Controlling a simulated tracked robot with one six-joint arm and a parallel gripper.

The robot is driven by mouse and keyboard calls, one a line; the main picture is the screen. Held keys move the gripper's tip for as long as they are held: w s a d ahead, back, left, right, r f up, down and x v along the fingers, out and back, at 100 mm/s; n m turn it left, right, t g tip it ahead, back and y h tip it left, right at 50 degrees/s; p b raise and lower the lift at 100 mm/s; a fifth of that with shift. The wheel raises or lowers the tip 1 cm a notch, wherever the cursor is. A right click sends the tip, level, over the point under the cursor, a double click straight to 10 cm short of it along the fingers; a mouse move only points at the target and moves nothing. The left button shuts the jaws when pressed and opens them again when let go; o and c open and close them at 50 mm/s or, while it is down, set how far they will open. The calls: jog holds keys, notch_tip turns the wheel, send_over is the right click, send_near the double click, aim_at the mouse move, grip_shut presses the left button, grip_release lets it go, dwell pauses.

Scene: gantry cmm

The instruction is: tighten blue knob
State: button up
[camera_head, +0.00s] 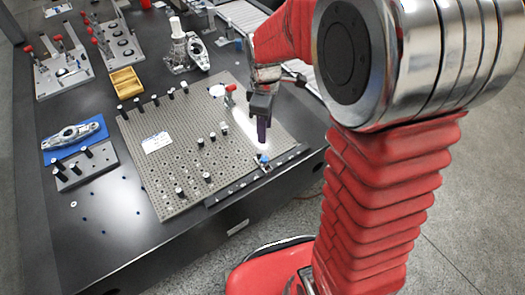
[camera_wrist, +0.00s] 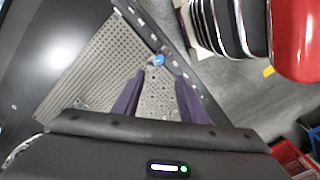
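The blue knob (camera_head: 264,158) sits on a dark rail at the right front edge of the perforated plate. In the wrist view the blue knob (camera_wrist: 159,60) shows just beyond my fingertips, nearer the left one. My gripper (camera_head: 262,140) points down above the plate, close to the knob. In the wrist view its two purple fingers (camera_wrist: 160,88) stand apart with nothing visible between them but the plate. I cannot tell the exact height of the fingertips over the knob.
The perforated plate (camera_head: 174,160) carries several small black and silver posts. A dark rail (camera_head: 240,186) runs along its front edge. A wooden tray (camera_head: 126,83), a blue pad with a metal part (camera_head: 76,133) and red-knobbed fixtures (camera_head: 62,72) lie left and behind. Bare table (camera_head: 110,225) is free at front left.

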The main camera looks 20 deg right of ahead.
aim_at(264, 158)
dwell(0.3)
notch_tip(264, 158, down, 14)
jog(key=shift+r, duration=0.1)
dwell(0.7)
jog(key=shift+c, duration=0.4)
